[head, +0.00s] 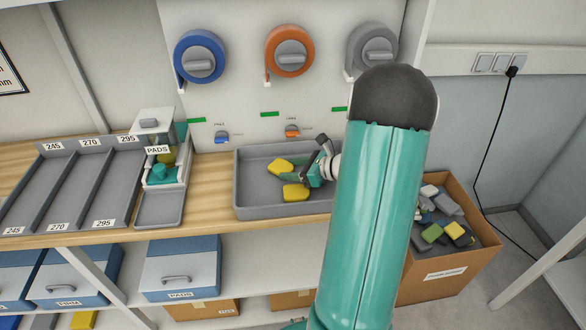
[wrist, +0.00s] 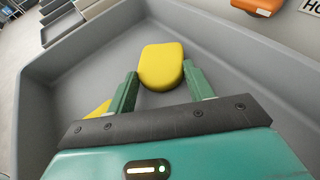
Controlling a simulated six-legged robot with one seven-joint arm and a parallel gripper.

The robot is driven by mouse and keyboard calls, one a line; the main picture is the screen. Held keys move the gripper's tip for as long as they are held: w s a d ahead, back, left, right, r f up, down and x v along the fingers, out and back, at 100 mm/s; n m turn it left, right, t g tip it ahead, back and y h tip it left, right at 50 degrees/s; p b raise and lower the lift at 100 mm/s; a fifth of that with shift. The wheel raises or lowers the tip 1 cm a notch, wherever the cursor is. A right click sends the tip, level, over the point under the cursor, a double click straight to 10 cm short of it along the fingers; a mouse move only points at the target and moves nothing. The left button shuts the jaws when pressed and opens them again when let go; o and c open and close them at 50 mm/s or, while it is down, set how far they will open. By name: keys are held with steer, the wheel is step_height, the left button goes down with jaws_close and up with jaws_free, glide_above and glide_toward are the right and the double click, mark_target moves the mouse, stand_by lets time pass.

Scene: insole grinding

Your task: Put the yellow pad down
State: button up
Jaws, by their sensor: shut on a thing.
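My gripper (head: 282,174) reaches down into the grey tray (head: 285,210) from the right. Its green fingers (wrist: 160,80) are closed on a yellow pad (wrist: 160,66), which shows between the fingertips in the wrist view. In the head view this pad (head: 280,165) is inside the tray, low over its floor; I cannot tell whether it touches. A second yellow pad (head: 296,193) lies near the tray's front wall. In the wrist view it (wrist: 99,110) is partly hidden behind the left finger.
A pads dispenser (head: 158,148) and a sloped rack (head: 75,185) stand left of the tray. A box of mixed pads (head: 450,275) is at the right. The tray's left floor is clear.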

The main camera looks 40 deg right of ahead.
steer(key=shift+f, duration=0.1)
steer(key=o, duration=0.7)
